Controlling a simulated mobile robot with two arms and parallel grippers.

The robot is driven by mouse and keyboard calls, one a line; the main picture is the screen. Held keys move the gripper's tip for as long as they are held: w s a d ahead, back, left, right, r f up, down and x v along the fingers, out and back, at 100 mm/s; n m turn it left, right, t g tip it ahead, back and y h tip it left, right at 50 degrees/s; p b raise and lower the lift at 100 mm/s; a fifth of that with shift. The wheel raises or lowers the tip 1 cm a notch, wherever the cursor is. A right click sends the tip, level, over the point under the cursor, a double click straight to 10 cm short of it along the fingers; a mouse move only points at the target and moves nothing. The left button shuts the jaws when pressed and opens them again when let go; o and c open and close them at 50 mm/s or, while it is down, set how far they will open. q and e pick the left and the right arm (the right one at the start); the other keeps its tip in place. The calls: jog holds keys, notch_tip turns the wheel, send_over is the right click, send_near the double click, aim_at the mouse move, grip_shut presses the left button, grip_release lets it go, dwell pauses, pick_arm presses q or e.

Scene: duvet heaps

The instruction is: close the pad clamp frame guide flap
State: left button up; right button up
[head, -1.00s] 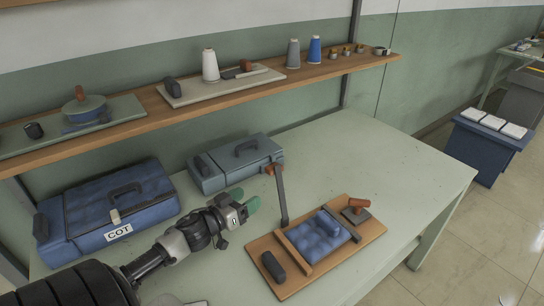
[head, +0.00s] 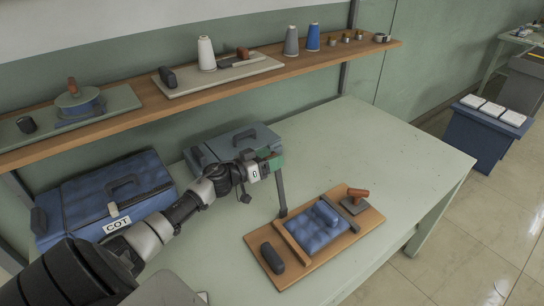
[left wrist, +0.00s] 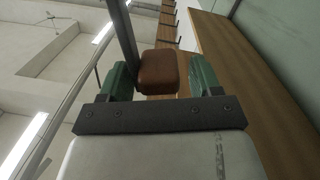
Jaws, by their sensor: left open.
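The pad clamp frame is a wooden board (head: 300,276) on the table, with a blue quilted pad (head: 315,236) in a frame. A dark grey bar (head: 281,197), apparently the guide flap, stands nearly upright at its back left edge. My left gripper (head: 272,162) is at the top of this bar and hides its knob in the head view. In the left wrist view, the brown knob (left wrist: 157,72) is between the green fingertips (left wrist: 162,80), with a visible gap at least on the right. The gripper is open. The right gripper is not in view.
A blue case marked COT (head: 80,200) and a grey-blue case (head: 215,148) stand on the table behind and left. A wooden shelf (head: 135,121) with spools and boards runs above. The table's right side (head: 400,150) is clear.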

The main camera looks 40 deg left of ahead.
pick_arm(q)
jog(key=shift+w+d, duration=0.15)
jog(key=shift+w, duration=0.25)
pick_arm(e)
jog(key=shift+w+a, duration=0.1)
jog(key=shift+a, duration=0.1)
pick_arm(q)
jog(key=shift+c, duration=0.3)
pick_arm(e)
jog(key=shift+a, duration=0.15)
